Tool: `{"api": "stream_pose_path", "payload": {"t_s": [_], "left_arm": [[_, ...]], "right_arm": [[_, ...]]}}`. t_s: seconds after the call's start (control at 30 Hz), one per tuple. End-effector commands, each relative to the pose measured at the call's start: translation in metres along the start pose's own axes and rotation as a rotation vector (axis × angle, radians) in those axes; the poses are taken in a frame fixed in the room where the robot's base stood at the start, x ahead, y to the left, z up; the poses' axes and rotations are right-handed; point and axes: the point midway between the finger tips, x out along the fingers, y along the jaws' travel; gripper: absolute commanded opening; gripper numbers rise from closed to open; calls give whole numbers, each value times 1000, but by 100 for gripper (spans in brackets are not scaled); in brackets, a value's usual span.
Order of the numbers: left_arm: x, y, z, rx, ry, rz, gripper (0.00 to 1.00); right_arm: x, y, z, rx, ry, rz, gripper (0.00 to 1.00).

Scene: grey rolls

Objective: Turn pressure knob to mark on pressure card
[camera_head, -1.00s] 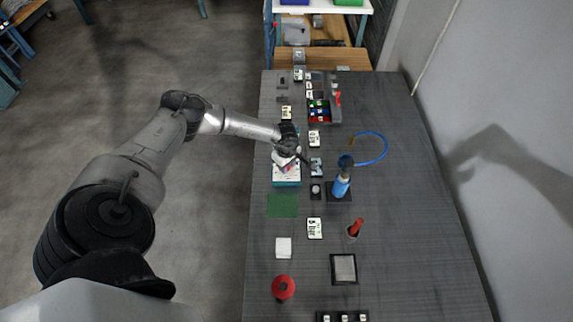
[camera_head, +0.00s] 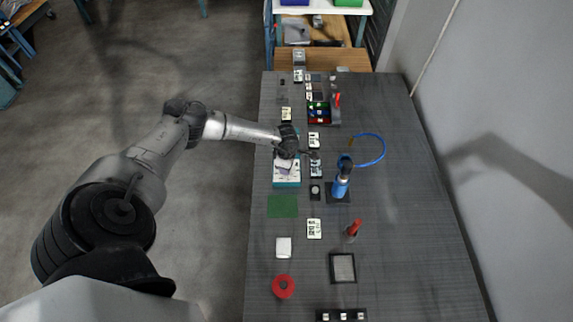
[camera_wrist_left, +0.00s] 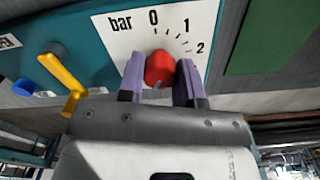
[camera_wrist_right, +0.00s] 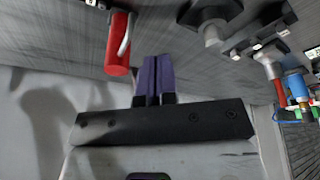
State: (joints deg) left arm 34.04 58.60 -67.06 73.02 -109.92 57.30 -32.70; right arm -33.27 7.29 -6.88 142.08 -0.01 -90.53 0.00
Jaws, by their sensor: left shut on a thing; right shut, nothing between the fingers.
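The red pressure knob (camera_wrist_left: 160,68) sits on a white dial plate (camera_wrist_left: 118,40) marked "bar", with 0, 1 and 2 around it. My left gripper (camera_wrist_left: 160,75) is shut on the knob, one purple finger on each side. A small grey mark shows at the knob's lower edge; its exact setting is unclear. In the head view the left gripper (camera_head: 289,152) is over the teal and white box (camera_head: 287,182). A white card (camera_head: 314,228) with dark print lies nearer; its text is too small to read. My right gripper (camera_wrist_right: 158,78) is shut and empty.
A yellow lever (camera_wrist_left: 65,75) stands beside the knob. A blue bottle-like tool (camera_head: 341,184) and blue hose (camera_head: 371,148) are to the right of the box. A green mat (camera_head: 282,206) lies in front. A red-handled item (camera_wrist_right: 118,45) hangs near the right gripper.

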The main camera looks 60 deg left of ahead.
Motion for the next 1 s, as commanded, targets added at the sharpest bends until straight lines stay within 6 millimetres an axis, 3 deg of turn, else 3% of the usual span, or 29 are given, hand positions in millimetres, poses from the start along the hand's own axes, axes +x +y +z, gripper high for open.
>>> {"api": "stream_pose_path", "payload": {"t_s": [0.3, 0.87, 0.9, 1.0], "left_arm": [[-1, 0, 0, -130, -1, -1, 9], [-1, 0, 1, -161, -2, 0, 9], [-1, 0, 1, -161, -2, 0, 33], [-1, 0, 1, -161, -2, 0, 43]], "right_arm": [[-6, -1, -2, 3, 1, -2, 0], [-7, -3, -3, 10, 2, -8, 0], [-7, -3, -3, 10, 2, -8, 0], [-7, -3, -3, 10, 2, -8, 0]]}}
